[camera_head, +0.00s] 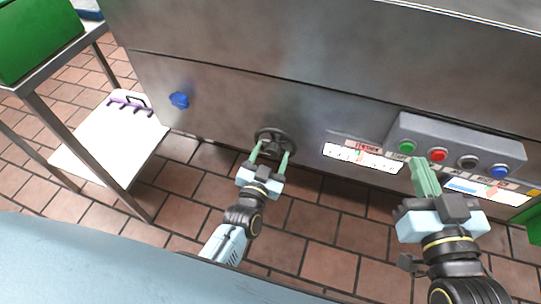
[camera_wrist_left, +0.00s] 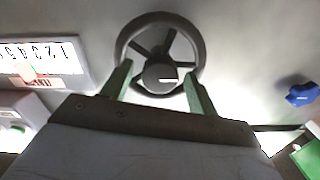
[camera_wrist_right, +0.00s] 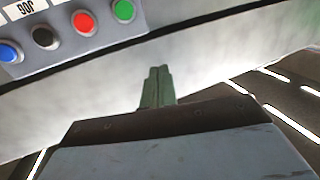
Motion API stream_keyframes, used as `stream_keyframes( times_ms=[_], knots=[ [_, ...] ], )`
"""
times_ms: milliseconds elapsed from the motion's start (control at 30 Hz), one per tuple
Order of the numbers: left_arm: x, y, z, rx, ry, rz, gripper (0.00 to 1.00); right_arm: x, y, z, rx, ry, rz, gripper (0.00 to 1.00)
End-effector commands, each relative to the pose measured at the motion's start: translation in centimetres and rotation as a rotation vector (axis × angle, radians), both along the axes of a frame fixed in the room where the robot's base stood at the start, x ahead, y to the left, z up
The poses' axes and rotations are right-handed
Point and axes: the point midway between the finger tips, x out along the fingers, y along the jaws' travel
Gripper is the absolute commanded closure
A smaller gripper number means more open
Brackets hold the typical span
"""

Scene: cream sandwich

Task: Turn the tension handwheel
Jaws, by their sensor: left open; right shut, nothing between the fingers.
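The dark handwheel (camera_head: 274,135) is mounted on the front of the grey metal machine. In the left wrist view the handwheel (camera_wrist_left: 197,40) shows its round rim, spokes and a hub with a small white mark. My left gripper (camera_head: 270,158) is open, its green fingers spread at the near part of the rim. In the left wrist view the left gripper (camera_wrist_left: 158,80) has its fingertips on either side of the hub; I cannot tell whether they touch the wheel. My right gripper (camera_head: 420,163) is shut and empty, below the button box; it also shows in the right wrist view (camera_wrist_right: 157,72).
A grey button box (camera_head: 458,146) with green, red, black and blue buttons juts from the machine at right. A number label strip (camera_head: 362,157) lies right of the wheel. A blue knob (camera_head: 179,100) is at left. A metal-legged table (camera_head: 40,78) stands at far left.

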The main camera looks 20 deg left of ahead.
Motion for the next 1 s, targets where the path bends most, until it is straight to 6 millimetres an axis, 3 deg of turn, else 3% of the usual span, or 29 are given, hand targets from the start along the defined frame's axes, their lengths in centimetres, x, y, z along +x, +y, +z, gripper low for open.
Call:
stream_keyframes(
  times_ms=[267,600,833,1000],
  knots=[
    [0.1,0.0,0.0,0.0,0.0,0.0,0.42,0.0,0.0,0.1,0.001,-0.005,0.0,1.0],
    [0.0,0.0,0.0,0.0,0.0,0.0,0.85,0.0,0.0,0.1,0.001,-0.004,0.0,1.0],
    [0.0,0.0,0.0,-0.021,0.001,0.0,0.85,0.0,0.0,-0.1,-0.006,0.017,-0.001,1.0],
    [0.1,0.0,0.1,-0.089,0.004,-0.001,0.85,-0.4,-0.5,-2.2,-0.039,0.135,-0.009,1.0]
  ],
)
